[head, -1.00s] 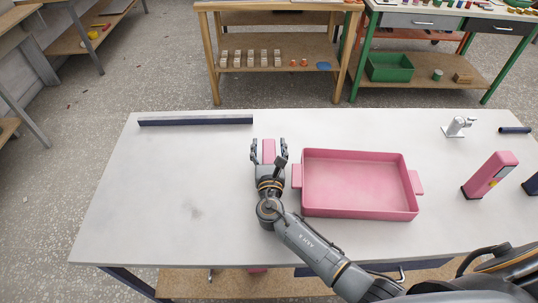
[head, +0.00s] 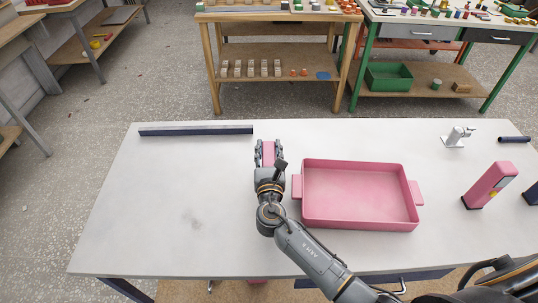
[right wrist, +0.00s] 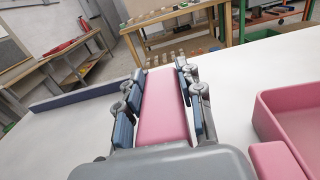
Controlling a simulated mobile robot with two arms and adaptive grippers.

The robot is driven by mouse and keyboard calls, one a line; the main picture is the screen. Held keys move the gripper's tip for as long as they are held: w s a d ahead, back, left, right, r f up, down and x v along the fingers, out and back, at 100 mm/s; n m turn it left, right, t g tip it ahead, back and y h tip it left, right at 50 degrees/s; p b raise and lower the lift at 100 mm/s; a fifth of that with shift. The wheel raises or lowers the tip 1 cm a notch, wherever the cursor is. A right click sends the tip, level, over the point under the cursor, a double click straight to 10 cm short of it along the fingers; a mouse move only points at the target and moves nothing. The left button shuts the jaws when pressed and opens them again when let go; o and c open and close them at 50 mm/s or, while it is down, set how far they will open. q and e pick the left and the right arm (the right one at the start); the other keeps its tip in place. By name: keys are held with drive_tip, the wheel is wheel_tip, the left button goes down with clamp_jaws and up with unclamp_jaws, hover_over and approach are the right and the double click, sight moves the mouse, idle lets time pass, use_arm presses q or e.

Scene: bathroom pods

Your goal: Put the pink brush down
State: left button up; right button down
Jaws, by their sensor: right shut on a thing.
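The pink brush (head: 268,152) shows as a smooth pink block, left of the pink tray and over the white tabletop. My right gripper (head: 268,149) is shut on it, with fingers along both its sides. In the right wrist view the brush (right wrist: 163,108) lies lengthwise between the blue-padded fingers (right wrist: 160,103), pointing away from the palm. Its near end is hidden by the gripper body and no bristles show. I cannot tell whether it touches the table. My left gripper is not in view.
The pink tray (head: 359,226) stands empty close to the right of the gripper. A dark blue bar (head: 196,131) lies at the back edge. An upright pink device (head: 489,186) and a white fixture (head: 458,136) stand at the right. The table's left side (head: 160,200) is clear.

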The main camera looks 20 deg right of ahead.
sight(265, 159)
drive_tip(key=s+r, duration=0.1)
drive_tip(key=s+a+r, duration=0.1)
drive_tip(key=r, duration=0.1)
drive_tip(key=s+a+r, duration=0.1)
drive_tip(key=shift+s+a+r+p, duration=0.1)
drive_tip(key=shift+s+r+p, duration=0.05)
drive_tip(key=shift+r+p, duration=0.15)
drive_tip(key=s+a+r+b, duration=0.1)
drive_tip(key=s+a+r, duration=0.35)
drive_tip(key=s, duration=0.35)
drive_tip(key=s+d+n+y, duration=0.3)
drive_tip(key=s+d+y, duration=0.2)
drive_tip(key=s+d, duration=0.3)
drive_tip(key=s, duration=0.3)
drive_tip(key=shift+s+d+f+t, duration=0.15)
drive_tip(key=shift+s+f+t, duration=0.15)
drive_tip(key=shift+s, duration=0.1)
